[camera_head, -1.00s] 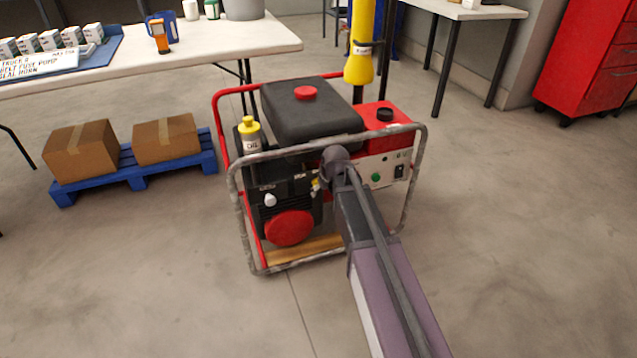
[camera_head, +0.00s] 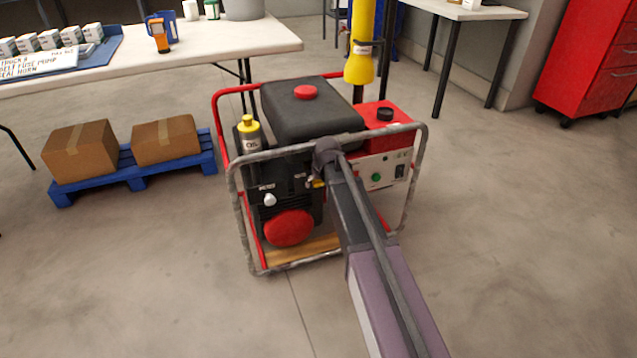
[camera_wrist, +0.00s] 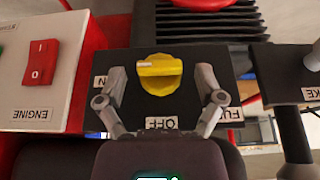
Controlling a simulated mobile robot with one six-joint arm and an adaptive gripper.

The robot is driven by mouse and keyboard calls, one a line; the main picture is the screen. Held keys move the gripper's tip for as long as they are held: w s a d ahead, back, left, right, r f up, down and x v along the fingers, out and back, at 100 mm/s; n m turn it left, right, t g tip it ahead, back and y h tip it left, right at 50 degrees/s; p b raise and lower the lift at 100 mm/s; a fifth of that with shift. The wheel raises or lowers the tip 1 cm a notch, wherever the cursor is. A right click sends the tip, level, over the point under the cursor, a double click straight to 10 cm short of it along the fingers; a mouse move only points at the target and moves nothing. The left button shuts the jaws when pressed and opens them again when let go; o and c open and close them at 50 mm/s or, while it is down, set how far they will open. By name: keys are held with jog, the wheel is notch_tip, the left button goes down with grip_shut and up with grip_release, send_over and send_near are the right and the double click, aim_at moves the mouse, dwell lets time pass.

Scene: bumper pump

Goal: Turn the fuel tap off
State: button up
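The fuel tap is a yellow knob (camera_wrist: 160,73) on a black plate, seen upside down in the wrist view. Its pale pointer line lies roughly level and points to the left, toward the partly hidden ON label. The OFF label (camera_wrist: 161,123) is below the knob, and a partly hidden FUEL label (camera_wrist: 230,114) is at the right. My gripper (camera_wrist: 160,80) is open, with one finger on each side of the knob and gaps between fingers and knob. In the head view the generator (camera_head: 310,130) stands on the floor, and my arm covers most of the tap.
A red and white ENGINE switch (camera_wrist: 40,63) is left of the tap in the wrist view. A choke knob (camera_wrist: 313,57) is at the right.

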jog(key=c, duration=1.1)
jog(key=shift+o, duration=0.2)
jog(key=shift+a+h, duration=0.1)
jog(key=shift+h, duration=0.2)
jog(key=shift+s+a+f+t+h+b, duration=0.1)
jog(key=shift+t+h+b, duration=0.2)
jog(key=shift+h, duration=0.4)
jog(key=n+h+b, duration=0.1)
jog(key=h, duration=0.1)
jog(key=shift+a+f+t+h+b, duration=0.1)
jog(key=shift+f+t+h+b, duration=0.05)
jog(key=shift+t+h+b, duration=0.55)
jog(key=shift+h+b, duration=0.4)
jog(key=shift+h, duration=0.2)
jog(key=o, duration=1.1)
